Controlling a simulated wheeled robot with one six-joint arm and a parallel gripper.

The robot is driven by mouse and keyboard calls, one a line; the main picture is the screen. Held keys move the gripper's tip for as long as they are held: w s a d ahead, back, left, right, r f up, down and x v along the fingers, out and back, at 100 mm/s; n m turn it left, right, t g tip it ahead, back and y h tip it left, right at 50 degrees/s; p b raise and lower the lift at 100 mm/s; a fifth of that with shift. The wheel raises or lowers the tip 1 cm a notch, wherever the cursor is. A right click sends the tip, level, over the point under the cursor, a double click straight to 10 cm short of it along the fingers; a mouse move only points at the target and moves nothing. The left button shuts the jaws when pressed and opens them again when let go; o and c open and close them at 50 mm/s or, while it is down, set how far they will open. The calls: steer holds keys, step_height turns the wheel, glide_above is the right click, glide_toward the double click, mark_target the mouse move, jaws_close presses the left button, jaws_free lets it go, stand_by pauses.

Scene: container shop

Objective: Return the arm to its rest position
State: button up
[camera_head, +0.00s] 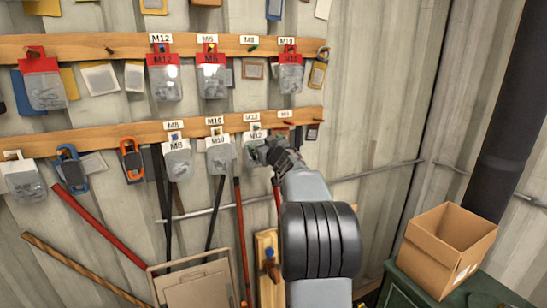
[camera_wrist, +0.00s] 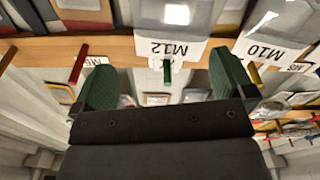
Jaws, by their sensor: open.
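My arm reaches up to the lower pegboard rail, and my gripper (camera_head: 268,150) is at the M12 pack of that row. In the wrist view, which is upside down, my gripper (camera_wrist: 166,72) shows two green finger pads spread apart with nothing clamped between them. A green peg (camera_wrist: 167,70) stands in the gap between the fingers. The white M12 card (camera_wrist: 172,48) of a clear pack lies just beyond the fingertips. In the head view this M12 pack (camera_head: 253,137) is partly hidden behind my gripper.
The upper wooden rail (camera_head: 130,45) and lower rail (camera_head: 90,136) hold several hanging packs. An M10 pack (camera_head: 220,155) hangs close to the left of my gripper. Long rods lean below. A cardboard box (camera_head: 435,260) sits on a green cabinet at right. The wall right of the rails is bare.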

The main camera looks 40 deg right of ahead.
steer(key=b+v, duration=0.1)
steer(key=v, duration=0.8)
steer(key=shift+f, duration=0.1)
steer(key=s+f+m+g+h, duration=0.4)
steer(key=s+f+g, duration=0.4)
steer(key=f, duration=0.4)
steer(key=s+a+f+n+g+y, duration=0.1)
steer(key=s+a, duration=0.3)
steer(key=a, duration=0.5)
steer(key=s+a+f+n+g+y, duration=0.2)
steer(key=s+a+f+y, duration=0.2)
steer(key=a, duration=0.6)
steer(key=s+a+f+n+g+y, duration=0.1)
steer(key=s+a, duration=0.4)
steer(key=a, duration=0.5)
step_height(320, 180, down, 2)
steer(key=shift+f+g+y, duration=0.2)
steer(key=shift+g+y, duration=0.3)
steer(key=shift+y, duration=0.7)
